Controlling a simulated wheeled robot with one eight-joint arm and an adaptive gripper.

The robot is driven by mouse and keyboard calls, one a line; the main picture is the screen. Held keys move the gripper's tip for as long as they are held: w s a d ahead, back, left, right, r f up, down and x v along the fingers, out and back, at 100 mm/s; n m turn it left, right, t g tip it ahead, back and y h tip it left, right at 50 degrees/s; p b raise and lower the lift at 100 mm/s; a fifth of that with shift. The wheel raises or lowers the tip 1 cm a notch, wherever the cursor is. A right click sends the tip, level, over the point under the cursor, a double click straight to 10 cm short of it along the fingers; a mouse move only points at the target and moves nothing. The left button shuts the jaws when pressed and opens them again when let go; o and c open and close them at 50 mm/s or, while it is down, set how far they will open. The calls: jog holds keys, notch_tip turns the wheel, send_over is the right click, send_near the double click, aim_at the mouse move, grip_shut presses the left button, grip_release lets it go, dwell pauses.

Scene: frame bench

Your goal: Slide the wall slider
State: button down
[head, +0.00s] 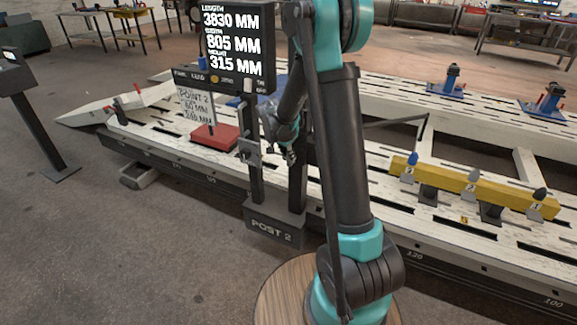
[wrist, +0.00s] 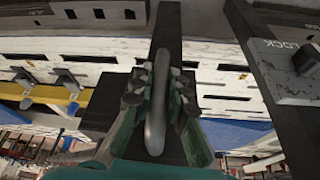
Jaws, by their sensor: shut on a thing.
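My gripper (wrist: 157,95) is shut on a smooth grey upright handle (wrist: 155,135) in the wrist view, with a finger on each side of it. The handle stands in front of a dark rail (wrist: 168,28) and a dark block (wrist: 100,108); I take these to be the slider, though no label shows on them. In the head view my gripper (head: 288,152) is at the right upright (head: 297,190) of the stand marked POST 2 (head: 272,232). The handle cannot be made out there.
A metal plate marked LOCK (wrist: 285,70), with a dark knob, is right of my gripper in the wrist view. A display (head: 236,45) tops the stand. The slotted white bench (head: 340,185) behind carries a red block (head: 214,136) and a yellow beam (head: 470,187).

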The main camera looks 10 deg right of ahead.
notch_tip(320, 180, up, 4)
jog(key=shift+f, duration=0.2)
jog(key=c, duration=1.5)
grip_release()
jog(key=v, duration=1.2)
jog(key=s+d+f+n+y, duration=0.1)
jog(key=s+d+f+n, duration=0.1)
jog(key=s, duration=0.7)
jog(key=s+d+f+n+y, duration=0.1)
jog(key=s+d+f+n, duration=0.2)
jog(key=s, duration=0.6)
jog(key=s+d+f+n+t+y, duration=0.1)
jog(key=s+f+n, duration=0.3)
jog(key=s, duration=0.5)
jog(key=shift+s+d+f, duration=0.1)
jog(key=shift+d+f, duration=0.25)
jog(key=shift+f, duration=0.25)
jog(key=shift+s+d+f, duration=0.1)
jog(key=shift+d+f, duration=0.25)
jog(key=shift+f, duration=0.25)
